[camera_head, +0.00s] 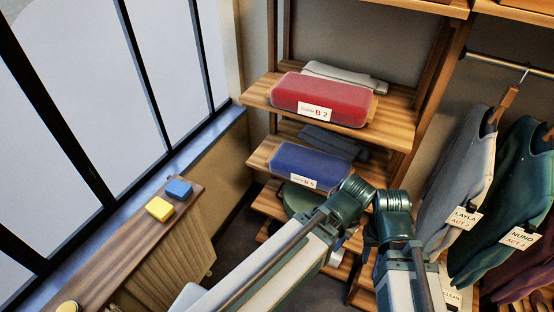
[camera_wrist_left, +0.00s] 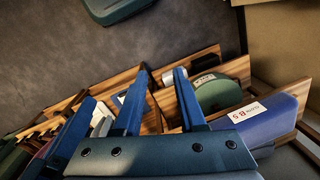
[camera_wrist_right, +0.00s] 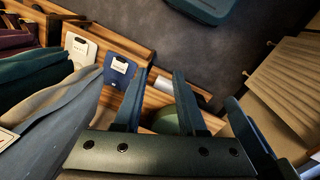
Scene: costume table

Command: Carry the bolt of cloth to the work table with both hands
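Several rounded bolts of cloth lie on the wooden shelf unit. A red bolt labelled B 2 (camera_head: 322,98) is on the upper shelf and a blue bolt labelled B 5 (camera_head: 308,165) is on the shelf below. A green bolt (camera_head: 300,196) lies lower, partly hidden by my left arm; it also shows in the left wrist view (camera_wrist_left: 222,92). My left gripper (camera_wrist_left: 161,74) is open and empty, facing the lower shelves. My right gripper (camera_wrist_right: 161,76) is open and empty beside it, with the green bolt partly behind its finger. I cannot identify the work table for certain.
A wooden-topped bench (camera_head: 130,235) with yellow (camera_head: 159,208) and blue (camera_head: 178,188) blocks stands under the window at left. Labelled garments, including a grey one (camera_head: 455,190), hang from a rail at right. Folded grey cloth (camera_head: 340,76) lies behind the red bolt. Grey floor (camera_wrist_left: 170,35) is partly clear.

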